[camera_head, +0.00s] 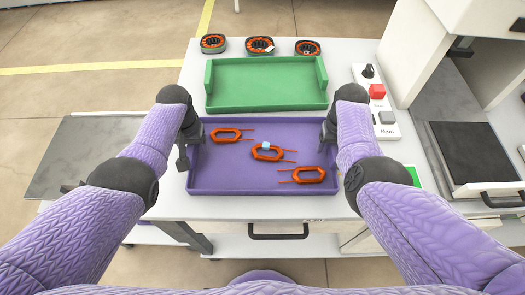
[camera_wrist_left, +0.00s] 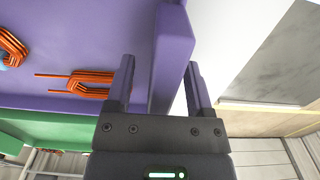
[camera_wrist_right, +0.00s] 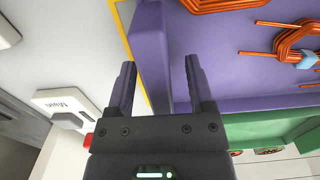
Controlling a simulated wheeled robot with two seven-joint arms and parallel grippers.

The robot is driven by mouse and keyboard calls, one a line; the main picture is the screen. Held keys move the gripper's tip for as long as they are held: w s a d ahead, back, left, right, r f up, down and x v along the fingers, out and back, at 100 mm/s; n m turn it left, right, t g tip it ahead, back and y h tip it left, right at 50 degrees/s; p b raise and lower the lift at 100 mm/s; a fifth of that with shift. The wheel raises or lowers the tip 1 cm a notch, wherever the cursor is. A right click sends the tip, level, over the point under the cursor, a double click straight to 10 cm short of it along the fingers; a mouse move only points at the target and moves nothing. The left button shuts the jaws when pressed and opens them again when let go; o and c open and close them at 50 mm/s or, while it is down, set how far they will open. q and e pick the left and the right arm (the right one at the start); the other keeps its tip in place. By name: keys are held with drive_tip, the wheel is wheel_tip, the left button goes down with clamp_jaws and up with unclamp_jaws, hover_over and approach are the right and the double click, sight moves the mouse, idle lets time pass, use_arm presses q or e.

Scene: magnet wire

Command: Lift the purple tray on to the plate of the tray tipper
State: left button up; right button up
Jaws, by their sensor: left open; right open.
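The purple tray (camera_head: 230,174) lies flat on the white table in front of me, holding three orange wire coils; the middle coil (camera_head: 267,151) bears a small light-blue piece. My left gripper (camera_head: 184,152) is open at the tray's left end. In the left wrist view its fingers (camera_wrist_left: 158,70) stand either side of the tray's end wall (camera_wrist_left: 172,50). My right gripper (camera_head: 327,132) is open at the right end. In the right wrist view its fingers (camera_wrist_right: 160,70) straddle that wall (camera_wrist_right: 153,50). A flat grey plate (camera_head: 85,150) lies left of the table; I cannot tell whether it is the tipper's plate.
A green tray (camera_head: 265,85) stands just behind the purple one, with three dark-and-orange round parts (camera_head: 260,46) beyond it. A control box (camera_head: 377,100) with a red button stands to the right. A white machine with a dark plate (camera_head: 465,150) is at far right.

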use_arm(q)
drive_tip(key=shift+f, duration=0.1)
clamp_jaws()
use_arm(e)
clamp_jaws()
idle(1.2)
